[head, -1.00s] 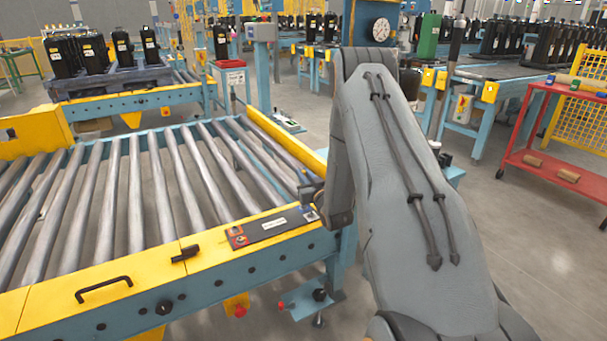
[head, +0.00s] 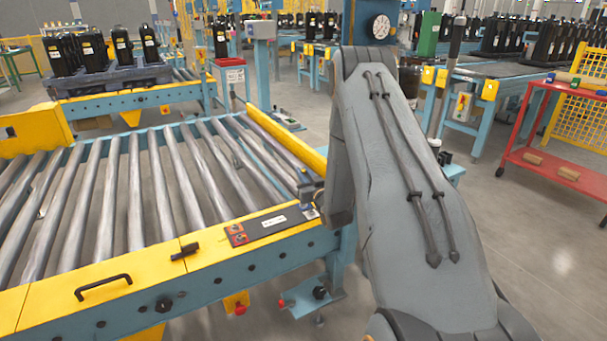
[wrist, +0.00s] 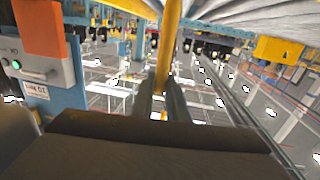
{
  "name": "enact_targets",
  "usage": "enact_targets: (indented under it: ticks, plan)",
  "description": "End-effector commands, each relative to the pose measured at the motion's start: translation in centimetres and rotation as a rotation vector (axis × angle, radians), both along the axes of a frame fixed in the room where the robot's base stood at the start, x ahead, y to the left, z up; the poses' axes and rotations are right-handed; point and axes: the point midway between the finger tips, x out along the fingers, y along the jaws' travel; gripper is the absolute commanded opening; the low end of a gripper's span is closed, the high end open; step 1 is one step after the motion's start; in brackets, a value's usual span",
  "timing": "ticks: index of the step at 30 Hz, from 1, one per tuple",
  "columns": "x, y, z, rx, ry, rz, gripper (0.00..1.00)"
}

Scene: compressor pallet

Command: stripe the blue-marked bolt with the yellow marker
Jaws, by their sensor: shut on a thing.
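In the wrist view my gripper (wrist: 161,98) is shut on the yellow marker (wrist: 168,45), a thin yellow rod that rises from between the two dark fingers toward the top edge. The marker's tip is not clear. In the head view my own arm covers the gripper and the marker. I cannot make out the blue-marked bolt in either view. Black compressors (head: 122,47) stand on a dark pallet (head: 110,78) on the far conveyor at the back left.
A roller conveyor with a yellow and blue frame (head: 130,297) fills the left front. A control box (wrist: 28,62) with a green button is near my gripper in the wrist view. A red cart (head: 560,172) stands at the right. Grey floor (head: 530,270) is clear at the lower right.

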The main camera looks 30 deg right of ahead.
Motion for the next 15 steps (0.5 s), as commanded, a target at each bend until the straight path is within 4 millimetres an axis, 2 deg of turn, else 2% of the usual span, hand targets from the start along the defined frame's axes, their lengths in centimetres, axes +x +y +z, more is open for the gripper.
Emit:
enact_targets:
  ticks: [15]
  plan:
    - [0.00,-0.01,-0.45,0.000,0.000,0.000,0.00]
